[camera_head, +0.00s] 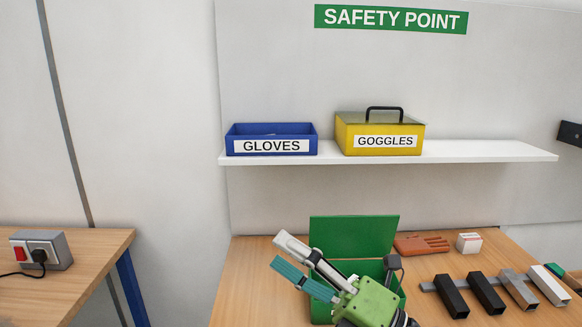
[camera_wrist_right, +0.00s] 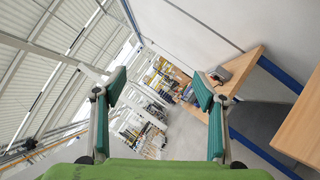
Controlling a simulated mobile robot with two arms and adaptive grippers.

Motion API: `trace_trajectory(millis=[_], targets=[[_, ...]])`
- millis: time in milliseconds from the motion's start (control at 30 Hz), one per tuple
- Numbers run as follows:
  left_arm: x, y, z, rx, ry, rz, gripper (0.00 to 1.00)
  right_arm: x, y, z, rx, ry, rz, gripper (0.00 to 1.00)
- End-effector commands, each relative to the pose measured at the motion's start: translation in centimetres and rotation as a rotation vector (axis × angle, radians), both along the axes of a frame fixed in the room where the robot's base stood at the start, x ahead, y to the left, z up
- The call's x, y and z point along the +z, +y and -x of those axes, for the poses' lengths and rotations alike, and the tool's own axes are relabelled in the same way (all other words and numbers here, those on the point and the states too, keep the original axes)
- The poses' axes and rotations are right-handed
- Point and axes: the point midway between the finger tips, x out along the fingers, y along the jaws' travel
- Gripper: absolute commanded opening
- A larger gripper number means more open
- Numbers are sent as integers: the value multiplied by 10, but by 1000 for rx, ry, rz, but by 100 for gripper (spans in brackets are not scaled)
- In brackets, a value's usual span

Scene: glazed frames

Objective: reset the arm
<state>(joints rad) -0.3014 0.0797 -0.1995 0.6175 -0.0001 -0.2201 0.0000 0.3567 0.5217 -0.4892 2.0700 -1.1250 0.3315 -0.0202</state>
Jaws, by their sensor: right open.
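My right gripper (camera_head: 281,254) is in the lower middle of the head view, in front of a green open-lidded box. Its green body and two pale fingers with teal pads point up and left. The fingers are apart with nothing between them. In the right wrist view the two fingers (camera_wrist_right: 160,88) are spread wide and empty, with the far room behind them. My left gripper is not in view.
The green box (camera_head: 354,237) stands on the wooden table (camera_head: 255,270), partly hidden by my right gripper. An orange glove (camera_head: 421,245), a small white box (camera_head: 469,243) and several dark and pale bars (camera_head: 487,293) lie to the right. A shelf (camera_head: 480,153) holds blue and yellow boxes.

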Motion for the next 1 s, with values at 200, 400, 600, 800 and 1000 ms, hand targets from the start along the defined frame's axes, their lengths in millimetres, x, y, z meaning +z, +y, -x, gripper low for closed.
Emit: trace_trajectory(millis=[200, 400, 600, 800, 1000], targets=[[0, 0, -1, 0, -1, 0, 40, -10, -86, -39, -266, 369, -483, 65], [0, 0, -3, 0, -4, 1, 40, -102, -170, -50, -560, 785, -822, 65], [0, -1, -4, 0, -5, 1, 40, -235, -222, 0, -872, 1246, -1042, 65], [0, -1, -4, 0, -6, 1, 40, -336, -231, 93, -1133, 1656, -1125, 65], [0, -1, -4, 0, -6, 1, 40, -385, -220, 179, -1311, 1958, -1119, 65]])
